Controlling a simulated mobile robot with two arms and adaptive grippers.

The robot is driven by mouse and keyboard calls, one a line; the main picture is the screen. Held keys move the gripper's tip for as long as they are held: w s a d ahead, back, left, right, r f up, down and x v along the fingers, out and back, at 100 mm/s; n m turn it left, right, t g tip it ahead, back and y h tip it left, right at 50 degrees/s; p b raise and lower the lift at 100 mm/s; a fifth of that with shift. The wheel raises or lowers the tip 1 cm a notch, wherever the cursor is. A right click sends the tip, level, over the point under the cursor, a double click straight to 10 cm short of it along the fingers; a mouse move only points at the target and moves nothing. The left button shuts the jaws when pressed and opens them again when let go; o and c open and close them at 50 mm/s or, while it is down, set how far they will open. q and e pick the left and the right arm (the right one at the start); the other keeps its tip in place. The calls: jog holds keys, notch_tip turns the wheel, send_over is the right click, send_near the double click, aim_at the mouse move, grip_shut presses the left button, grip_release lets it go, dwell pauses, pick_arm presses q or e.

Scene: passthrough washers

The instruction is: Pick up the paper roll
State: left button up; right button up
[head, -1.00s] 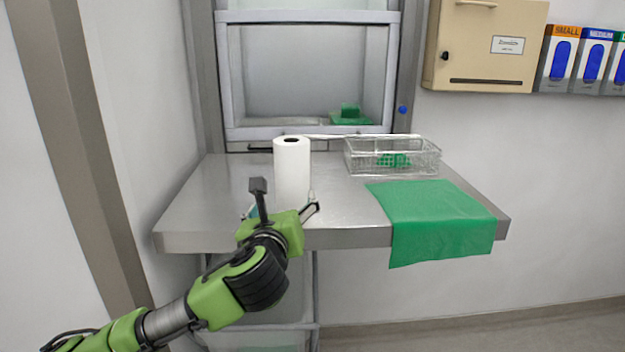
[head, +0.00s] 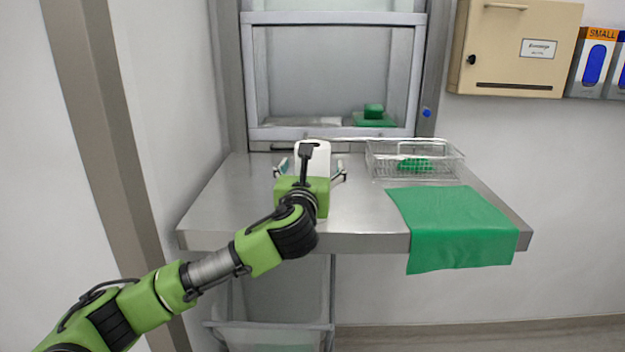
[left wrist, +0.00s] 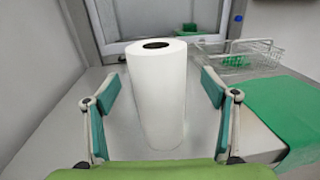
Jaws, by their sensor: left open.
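The white paper roll (head: 325,160) stands upright on the steel table; in the head view my left gripper hides most of it. In the left wrist view the whole roll (left wrist: 158,95) shows, with its dark core hole on top. My left gripper (head: 311,172) is open, just in front of the roll. In the left wrist view its two fingers (left wrist: 158,92) stand one on each side of the roll, with a gap on both sides. The fingers do not touch it. My right gripper is not in view.
The steel table (head: 215,212) is clear to the left of the roll. A wire basket (head: 385,172) with a green item stands to the right. A green cloth (head: 460,228) hangs over the front edge. A framed pass-through window (head: 330,132) is behind.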

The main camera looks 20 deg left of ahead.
pick_arm(q)
jog(key=w, duration=0.2)
jog(key=w+a+p, duration=0.1)
jog(key=w, duration=0.1)
jog(key=shift+w+f, duration=0.1)
jog(key=shift+f, duration=0.1)
jog(key=c, duration=2.2)
jog(key=shift+o, duration=0.2)
jog(key=shift+r, duration=0.15)
